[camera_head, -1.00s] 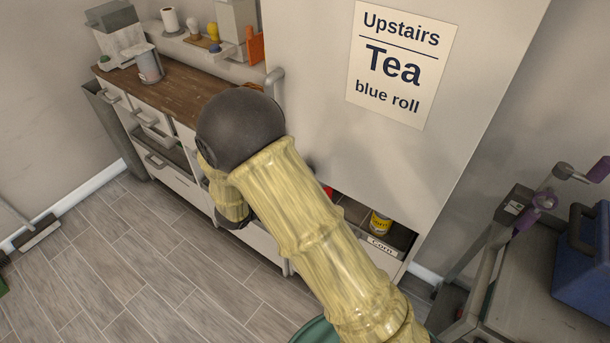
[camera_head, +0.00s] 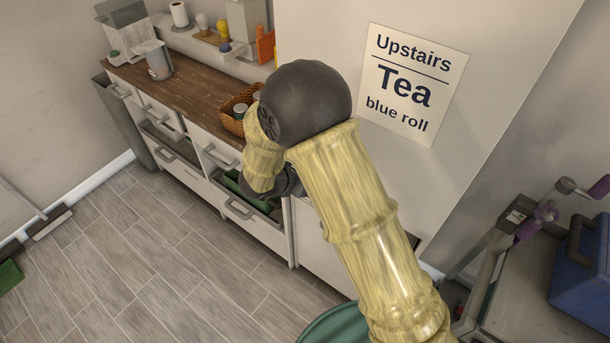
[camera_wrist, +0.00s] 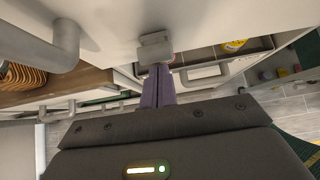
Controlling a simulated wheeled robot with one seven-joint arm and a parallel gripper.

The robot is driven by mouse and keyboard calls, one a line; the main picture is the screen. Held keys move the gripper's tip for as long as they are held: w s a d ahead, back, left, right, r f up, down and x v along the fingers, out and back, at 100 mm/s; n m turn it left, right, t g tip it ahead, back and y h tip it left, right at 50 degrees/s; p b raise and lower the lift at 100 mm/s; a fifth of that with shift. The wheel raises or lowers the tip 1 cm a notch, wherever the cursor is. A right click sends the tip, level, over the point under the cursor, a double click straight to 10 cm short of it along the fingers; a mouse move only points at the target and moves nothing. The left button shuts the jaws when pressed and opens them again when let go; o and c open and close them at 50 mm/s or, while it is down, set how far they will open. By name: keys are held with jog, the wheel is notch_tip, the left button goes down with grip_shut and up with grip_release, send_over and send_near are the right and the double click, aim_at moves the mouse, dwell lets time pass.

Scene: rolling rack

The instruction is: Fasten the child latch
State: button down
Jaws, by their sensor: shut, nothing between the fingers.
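A small grey latch (camera_wrist: 155,47) is fixed on the white door (camera_wrist: 115,18) in the wrist view, near the door's edge. My gripper (camera_wrist: 158,70) has purple fingers, shut together with nothing between them. Its tips are right at the latch; I cannot tell whether they touch it. In the head view my arm hides the gripper and the latch. The large white door (camera_head: 320,35) there carries a sign (camera_head: 411,84) reading "Upstairs, Tea, blue roll".
A grey bar handle (camera_wrist: 62,45) is left of the latch. A yellow tin (camera_wrist: 233,46) sits in an open compartment. A wicker basket (camera_head: 238,108) stands on the wooden worktop (camera_head: 190,90). A blue box (camera_head: 583,265) is at right.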

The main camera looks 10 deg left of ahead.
jog(key=shift+r+p, duration=0.35)
jog(key=shift+r, duration=0.3)
jog(key=shift+s, duration=0.1)
jog(key=s+f+b+v, duration=0.1)
jog(key=v, duration=1.1)
jog(key=shift+s+a+b, duration=0.25)
jog(key=shift+a+b, duration=0.1)
jog(key=shift+a, duration=0.1)
